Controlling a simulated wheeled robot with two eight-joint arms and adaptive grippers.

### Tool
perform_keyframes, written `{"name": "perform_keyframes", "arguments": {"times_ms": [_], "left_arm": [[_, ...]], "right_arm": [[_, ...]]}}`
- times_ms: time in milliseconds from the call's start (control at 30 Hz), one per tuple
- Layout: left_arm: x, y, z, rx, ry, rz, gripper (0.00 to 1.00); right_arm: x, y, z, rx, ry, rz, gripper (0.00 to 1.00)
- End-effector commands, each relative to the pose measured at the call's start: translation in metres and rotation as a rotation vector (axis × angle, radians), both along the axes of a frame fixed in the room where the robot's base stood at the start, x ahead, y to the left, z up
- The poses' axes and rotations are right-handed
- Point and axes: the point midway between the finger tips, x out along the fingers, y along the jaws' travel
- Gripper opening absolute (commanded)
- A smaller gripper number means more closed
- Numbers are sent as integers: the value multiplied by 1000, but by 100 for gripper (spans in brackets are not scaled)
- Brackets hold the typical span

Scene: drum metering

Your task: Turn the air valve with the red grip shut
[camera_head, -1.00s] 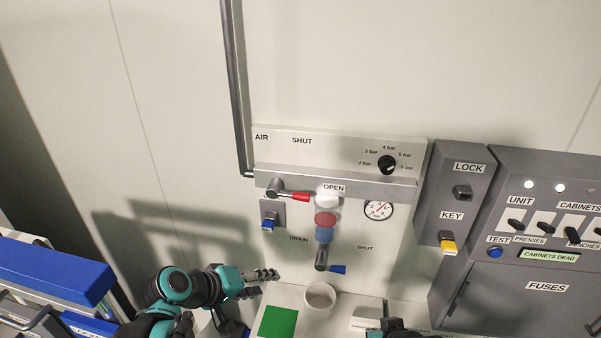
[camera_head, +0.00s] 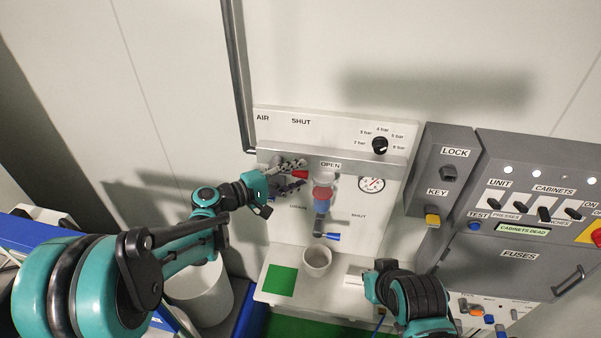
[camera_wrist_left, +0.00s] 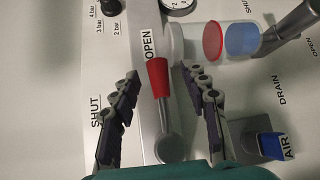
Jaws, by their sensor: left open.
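The air valve's red grip (camera_head: 301,174) is on the wall panel, between the SHUT and OPEN labels. In the left wrist view the red grip (camera_wrist_left: 158,77) sits on a metal lever (camera_wrist_left: 166,120), which points toward the OPEN label. My left gripper (camera_head: 299,174) is at the valve. The wrist view shows its fingers (camera_wrist_left: 162,75) open, one on each side of the red grip, with gaps on both sides. In the head view the fingers hide the lever's pivot. My right arm shows at the lower right; its fingers do not show.
A blue-handled drain valve (camera_head: 332,236) hangs below the sight glass (camera_head: 323,192). A white cup (camera_head: 316,262) and a green square (camera_head: 280,280) are on the shelf below. A pressure knob (camera_head: 380,145) and gauge (camera_head: 371,184) are to the right, beside the grey lock box (camera_head: 436,185).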

Motion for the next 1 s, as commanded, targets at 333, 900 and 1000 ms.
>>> {"name": "perform_keyframes", "arguments": {"times_ms": [333,900,1000], "left_arm": [[7,-12,-2,0,0,1,45],[6,-11,-2,-13,4,0,0],[6,-11,0,-41,11,0,0]], "right_arm": [[0,0,1,0,0,0,0],[0,0,-2,0,0,0,0],[0,0,-6,0,0,0,0]]}}
